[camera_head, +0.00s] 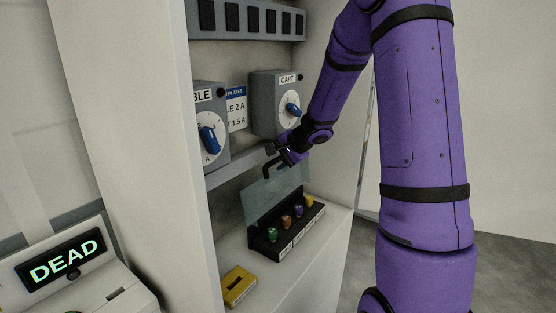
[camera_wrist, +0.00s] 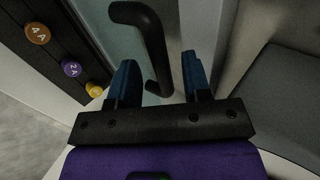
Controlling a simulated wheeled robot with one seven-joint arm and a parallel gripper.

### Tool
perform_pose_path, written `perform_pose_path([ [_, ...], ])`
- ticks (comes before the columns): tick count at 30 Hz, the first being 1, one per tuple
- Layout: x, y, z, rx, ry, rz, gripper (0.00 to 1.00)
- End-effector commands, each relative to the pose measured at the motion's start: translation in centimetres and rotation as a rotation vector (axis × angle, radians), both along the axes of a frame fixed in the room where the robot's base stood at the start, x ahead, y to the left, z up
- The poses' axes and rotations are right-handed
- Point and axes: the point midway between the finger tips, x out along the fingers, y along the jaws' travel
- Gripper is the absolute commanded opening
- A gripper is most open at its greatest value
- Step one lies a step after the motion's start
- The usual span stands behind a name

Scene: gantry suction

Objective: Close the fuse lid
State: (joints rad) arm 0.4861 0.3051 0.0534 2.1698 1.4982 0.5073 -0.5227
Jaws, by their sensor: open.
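The fuse lid (camera_head: 272,196) is a clear, greenish panel standing raised at the back of the black fuse block (camera_head: 262,241); in the wrist view it is the pale pane (camera_wrist: 98,22). A bent black handle (camera_wrist: 149,35) on it runs between my fingers. My gripper (camera_head: 278,158) is above the lid's upper edge. In the wrist view my gripper (camera_wrist: 160,68) is open, with one blue finger on each side of the handle. I cannot tell whether either finger touches it. Coloured fuses (camera_wrist: 70,68) sit in the block, some marked 4A and 2A.
Two grey boxes with blue dials, one labelled CART (camera_head: 277,105), hang above a ledge close to my gripper. A yellow fuse-like piece (camera_head: 239,287) lies on the shelf in front of the block. A display (camera_head: 66,259) reads DEAD at the left. The cabinet's side walls flank the space.

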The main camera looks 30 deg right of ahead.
Motion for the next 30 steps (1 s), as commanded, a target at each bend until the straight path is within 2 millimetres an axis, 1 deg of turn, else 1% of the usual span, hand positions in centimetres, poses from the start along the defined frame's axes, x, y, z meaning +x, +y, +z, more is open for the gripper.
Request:
perform_pose_path([
  [9, 0.2, 0.1, -0.2, 0.0, 0.001, 0.0, 0.44],
  [10, 0.2, 0.1, -0.2, 0.0, 0.001, 0.0, 0.4],
  [11, 0.1, 0.1, -0.2, 0.0, 0.001, 0.0, 0.33],
  [12, 0.1, 0.1, -0.2, 0.0, 0.001, 0.0, 0.24],
  [14, 0.1, 0.1, -0.2, 0.0, 0.001, 0.0, 0.1],
  [15, 0.1, 0.0, -0.2, 0.0, 0.001, 0.0, 0.01],
  [23, 0.0, 0.0, -0.2, 0.0, 0.001, 0.0, 0.0],
  [30, -1.1, -0.8, -0.3, -0.001, 0.002, -0.002, 0.0],
])
